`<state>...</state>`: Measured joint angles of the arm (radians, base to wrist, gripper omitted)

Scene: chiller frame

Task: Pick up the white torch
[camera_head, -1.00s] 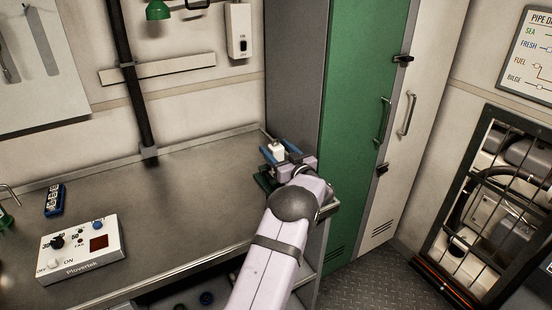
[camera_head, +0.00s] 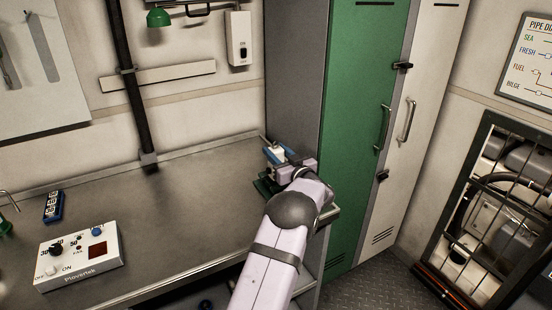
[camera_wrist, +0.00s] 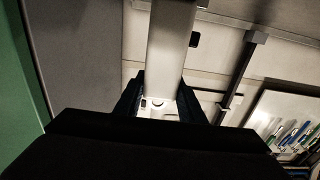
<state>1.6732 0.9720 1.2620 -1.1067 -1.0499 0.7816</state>
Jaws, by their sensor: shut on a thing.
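The white torch (camera_wrist: 172,42) stretches up the middle of the wrist view as a pale, broad body between the two dark fingers of my gripper (camera_wrist: 161,102). In the head view my gripper (camera_head: 276,156) is at the far right end of the workbench, shut on the torch. Only a small white part of the torch (camera_head: 274,153) shows there between the blue fingers. My wrist and arm hide the rest, so its exact height over the bench cannot be told.
A dark green item (camera_head: 265,186) sits at the bench corner just below my gripper. The green locker (camera_head: 363,100) stands close on the right. The white control box (camera_head: 78,258) and a blue device (camera_head: 54,206) lie at the left of the workbench (camera_head: 170,215). The bench middle is clear.

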